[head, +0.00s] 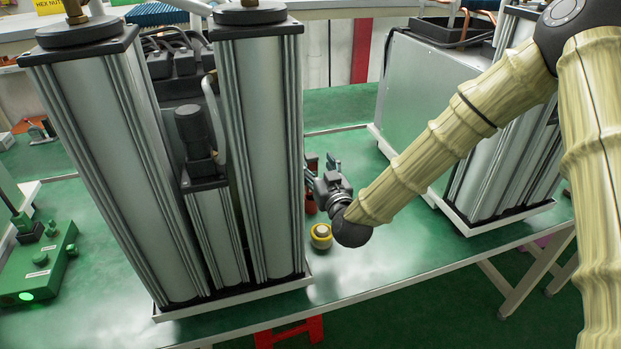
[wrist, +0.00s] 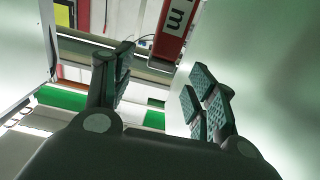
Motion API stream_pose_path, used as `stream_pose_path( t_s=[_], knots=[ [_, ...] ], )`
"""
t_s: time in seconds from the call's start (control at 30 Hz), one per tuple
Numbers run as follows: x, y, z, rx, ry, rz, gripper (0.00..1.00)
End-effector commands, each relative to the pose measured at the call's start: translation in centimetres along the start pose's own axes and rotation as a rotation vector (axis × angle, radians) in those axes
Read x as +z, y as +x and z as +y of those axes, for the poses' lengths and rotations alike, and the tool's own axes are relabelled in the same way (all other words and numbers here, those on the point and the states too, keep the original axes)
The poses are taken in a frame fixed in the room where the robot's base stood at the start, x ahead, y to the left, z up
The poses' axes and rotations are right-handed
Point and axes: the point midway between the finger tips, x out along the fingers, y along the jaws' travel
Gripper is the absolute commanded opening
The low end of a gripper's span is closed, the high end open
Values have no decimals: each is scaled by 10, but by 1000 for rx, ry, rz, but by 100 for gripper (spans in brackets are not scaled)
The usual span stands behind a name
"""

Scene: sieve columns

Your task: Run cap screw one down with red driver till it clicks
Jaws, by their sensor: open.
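My gripper (head: 325,172) is open just right of the silver column unit, low over the green table. In the wrist view its two fingers (wrist: 162,90) are spread with nothing between them. A red body with a white label showing an "m" (wrist: 172,35) lies beyond the fingertips; it may be the red driver. In the head view a red piece (head: 310,199) shows beside the gripper, partly hidden by it. A yellow round piece with a pale top (head: 321,236) stands just in front of it. I cannot make out cap screw one.
The tall silver columns (head: 255,150) stand on a white-edged tray close to the gripper's left. A second column unit (head: 490,170) stands right, behind my arm. A green box with a lit lamp (head: 40,270) is at left. The table's front strip (head: 400,255) is clear.

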Motion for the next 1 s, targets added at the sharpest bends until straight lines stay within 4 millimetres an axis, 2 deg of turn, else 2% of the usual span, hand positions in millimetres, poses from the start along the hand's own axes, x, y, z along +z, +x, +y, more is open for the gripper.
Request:
stream_pose_path(
  t_s=[0.17,0.5,0.83,1.0],
  knots=[
    [2,10,0,0,0,-2,57],
    [8,49,-1,0,-1,-1,57],
    [9,53,-1,-1,-1,-2,57],
    [9,53,-1,-1,-1,-2,26]
  ],
)
